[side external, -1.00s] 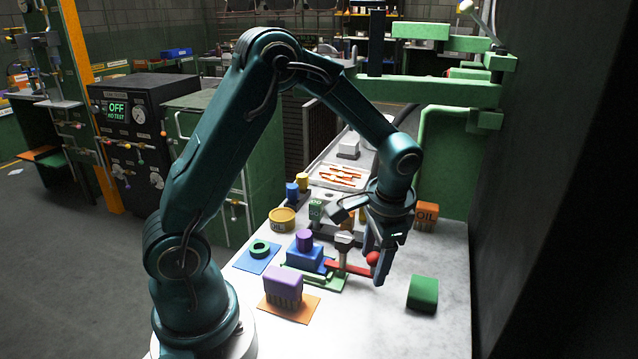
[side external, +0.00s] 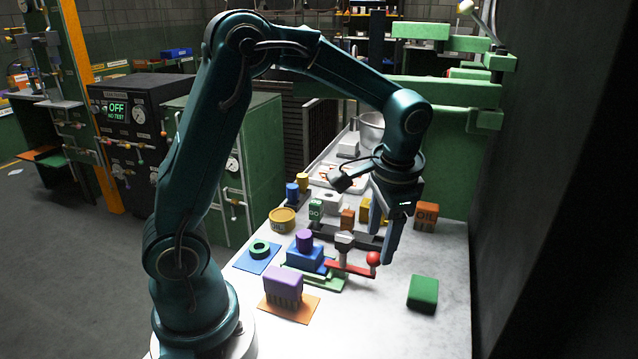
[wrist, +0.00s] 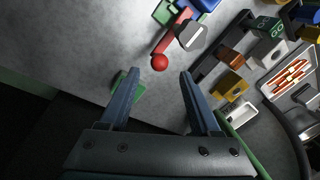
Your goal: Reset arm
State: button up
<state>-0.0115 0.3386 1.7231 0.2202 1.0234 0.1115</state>
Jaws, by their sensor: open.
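My gripper (side external: 381,238) is open and empty above the white table (side external: 395,330). In the side view its fingers point down, just to the right of and above the red ball (side external: 373,258) on the end of a red lever (side external: 348,268). In the wrist view the two fingers (wrist: 160,80) are spread apart, with the red ball (wrist: 160,62) a little beyond the fingertips and nothing between them. My left finger in that view partly hides the green block (wrist: 130,92).
The green block (side external: 422,292) stands at the right. A blue block (side external: 304,259) with a purple cylinder (side external: 304,238) sits by the lever. A purple block (side external: 283,284) stands on an orange mat (side external: 305,308).

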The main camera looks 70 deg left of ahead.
jog(key=s+d+r+t, duration=0.25)
jog(key=s+r, duration=0.25)
jog(key=r, duration=0.3)
jog(key=s+d+f+n+t+h, duration=0.1)
jog(key=s+d+n+t+h, duration=0.1)
jog(key=s, duration=0.6)
jog(key=shift+f, duration=0.3)
